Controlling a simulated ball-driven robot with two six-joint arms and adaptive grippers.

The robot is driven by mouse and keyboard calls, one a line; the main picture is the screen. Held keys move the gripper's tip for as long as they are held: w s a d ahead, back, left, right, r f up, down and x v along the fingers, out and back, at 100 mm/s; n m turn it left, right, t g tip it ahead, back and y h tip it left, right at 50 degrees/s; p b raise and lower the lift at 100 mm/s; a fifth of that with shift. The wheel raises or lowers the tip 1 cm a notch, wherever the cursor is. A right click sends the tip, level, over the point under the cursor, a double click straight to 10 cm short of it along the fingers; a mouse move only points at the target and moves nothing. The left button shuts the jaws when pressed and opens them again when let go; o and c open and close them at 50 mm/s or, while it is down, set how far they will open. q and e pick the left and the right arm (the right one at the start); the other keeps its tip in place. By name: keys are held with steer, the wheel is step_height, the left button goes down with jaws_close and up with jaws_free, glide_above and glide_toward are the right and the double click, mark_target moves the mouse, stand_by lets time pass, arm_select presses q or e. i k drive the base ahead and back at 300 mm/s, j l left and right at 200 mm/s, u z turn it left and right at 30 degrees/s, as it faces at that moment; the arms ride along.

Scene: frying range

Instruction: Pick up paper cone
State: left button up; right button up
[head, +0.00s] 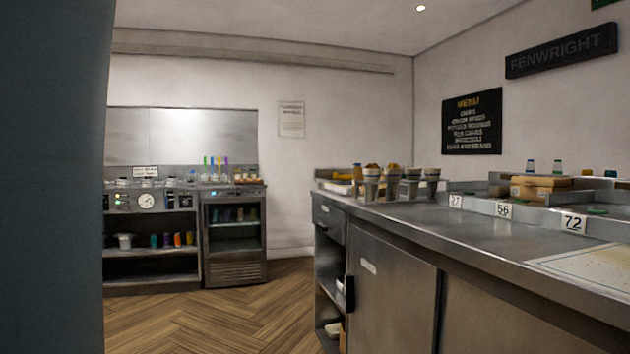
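Neither of my grippers is in view.
A steel back unit with shelves (152,235) and a small glass-front fridge (234,240) stand against the far wall. The wooden floor (215,320) between is clear. A dark upright surface blocks the left edge.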

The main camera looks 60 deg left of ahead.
mark_target(371, 172)
steer(key=j+u, duration=0.1)
steer(key=u, duration=1.45)
steer(key=k+l+z, duration=0.1)
steer(key=z, duration=3.9)
steer(key=u, duration=4)
steer(key=i+j+z, duration=0.2)
steer(key=i, duration=0.3)
steer(key=i+j+z, duration=0.25)
steer(key=i, duration=0.25)
steer(key=i+j+z, duration=0.2)
steer(key=i, duration=0.25)
